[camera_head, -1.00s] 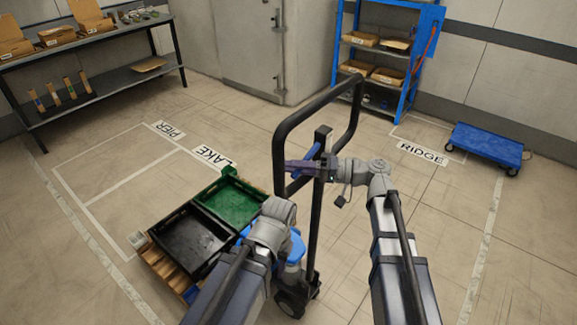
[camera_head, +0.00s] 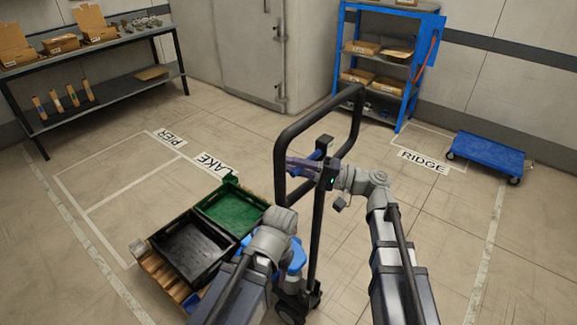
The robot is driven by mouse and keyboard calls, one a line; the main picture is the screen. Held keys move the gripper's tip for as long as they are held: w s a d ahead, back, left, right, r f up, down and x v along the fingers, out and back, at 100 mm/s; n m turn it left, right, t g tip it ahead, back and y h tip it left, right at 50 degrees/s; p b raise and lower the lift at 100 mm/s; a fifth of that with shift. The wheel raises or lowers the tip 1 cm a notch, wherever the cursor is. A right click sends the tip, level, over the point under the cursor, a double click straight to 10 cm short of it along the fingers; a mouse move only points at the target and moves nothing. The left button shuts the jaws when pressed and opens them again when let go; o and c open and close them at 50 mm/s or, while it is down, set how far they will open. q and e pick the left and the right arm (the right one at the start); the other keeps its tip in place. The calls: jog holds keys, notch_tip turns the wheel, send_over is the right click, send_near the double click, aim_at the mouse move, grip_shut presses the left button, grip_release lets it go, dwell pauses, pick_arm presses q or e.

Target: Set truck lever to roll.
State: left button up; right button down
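The truck (camera_head: 313,225) stands upright in the middle, with a black loop handle (camera_head: 279,165) on a black post. A small blue lever (camera_head: 324,144) sits near the top of the post, inside the loop. My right gripper (camera_head: 299,164) reaches in from the right, past the post, with its purple-grey fingers beside and just below the lever. Whether they touch it, and how far they are open, I cannot tell. My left arm ends low in front of the truck's blue body (camera_head: 296,256); its gripper fingers are hidden.
A black crate (camera_head: 158,243) and a green crate (camera_head: 262,203) sit on a wooden pallet (camera_head: 150,268) left of the truck. Floor markings read PIER, LAKE and RIDGE. A blue platform cart (camera_head: 488,150) is at right, a blue shelf (camera_head: 408,95) behind. Floor between is clear.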

jog(key=c, duration=1.1)
grip_release()
jog(key=shift+o, duration=0.2)
jog(key=shift+d, duration=0.15)
jog(key=w+b+v, duration=0.1)
jog(key=v, duration=0.6)
jog(key=shift+s+d, duration=0.3)
jog(key=shift+s, duration=0.25)
jog(key=shift+f, duration=0.1)
